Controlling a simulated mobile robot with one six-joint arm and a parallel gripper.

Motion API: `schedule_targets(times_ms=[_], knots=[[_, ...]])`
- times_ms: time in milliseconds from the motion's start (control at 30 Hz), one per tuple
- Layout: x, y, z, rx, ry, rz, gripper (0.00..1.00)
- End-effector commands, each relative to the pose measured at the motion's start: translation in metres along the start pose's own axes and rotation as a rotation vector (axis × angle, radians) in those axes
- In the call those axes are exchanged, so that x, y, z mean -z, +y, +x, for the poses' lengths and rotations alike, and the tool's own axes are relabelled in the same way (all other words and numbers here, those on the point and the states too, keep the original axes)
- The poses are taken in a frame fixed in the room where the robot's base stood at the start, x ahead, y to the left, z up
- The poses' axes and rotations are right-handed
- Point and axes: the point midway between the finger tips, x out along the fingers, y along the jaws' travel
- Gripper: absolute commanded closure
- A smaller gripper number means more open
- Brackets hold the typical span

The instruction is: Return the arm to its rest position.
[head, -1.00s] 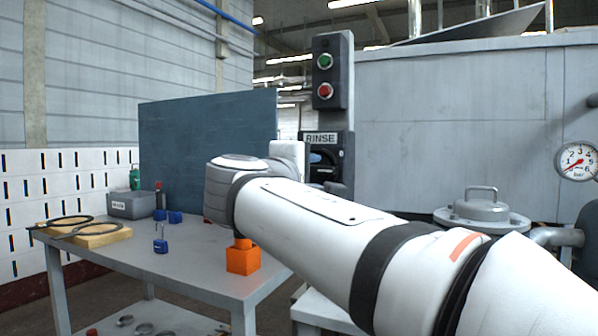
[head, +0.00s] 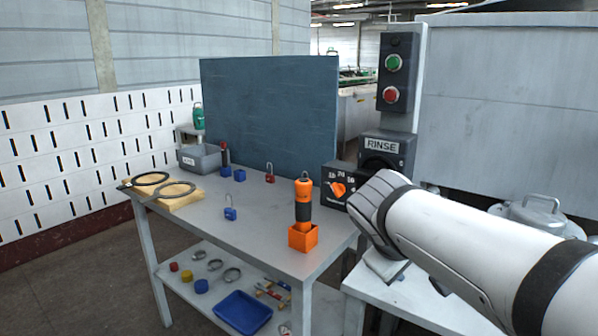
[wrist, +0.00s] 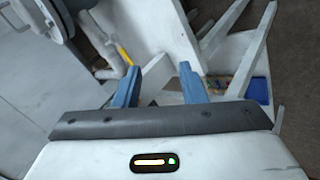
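My arm (head: 480,245) reaches in from the right in the head view, its bent joint in front of the small white table below the RINSE panel. My gripper is hidden in the head view. In the wrist view my gripper (wrist: 156,85) shows two blue fingers standing apart with nothing between them. Behind the fingers are white table parts and the dark floor, at a distance.
An orange-and-black tool (head: 303,205) stands upright in an orange holder (head: 303,237) on the grey table (head: 240,235). Blue padlocks, a red padlock (head: 270,173), a grey box (head: 199,158) and a black box (head: 336,186) are there too. A blue tray (head: 242,312) lies on the lower shelf.

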Motion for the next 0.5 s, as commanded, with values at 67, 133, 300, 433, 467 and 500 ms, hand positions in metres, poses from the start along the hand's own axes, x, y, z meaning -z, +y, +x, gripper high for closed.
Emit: schedule_targets(times_ms=[67, 133, 300, 433, 467, 500], knots=[[-0.013, 0.002, -0.020, 0.092, -0.036, 0.075, 0.63], [-0.026, -0.007, -0.028, 0.171, -0.066, 0.146, 0.63], [-0.052, -0.028, -0.052, 0.346, -0.133, 0.328, 0.63], [-0.064, -0.042, -0.068, 0.442, -0.172, 0.445, 0.63], [-0.066, -0.045, -0.070, 0.458, -0.178, 0.466, 0.63], [-0.068, -0.048, -0.073, 0.476, -0.186, 0.490, 0.63]])
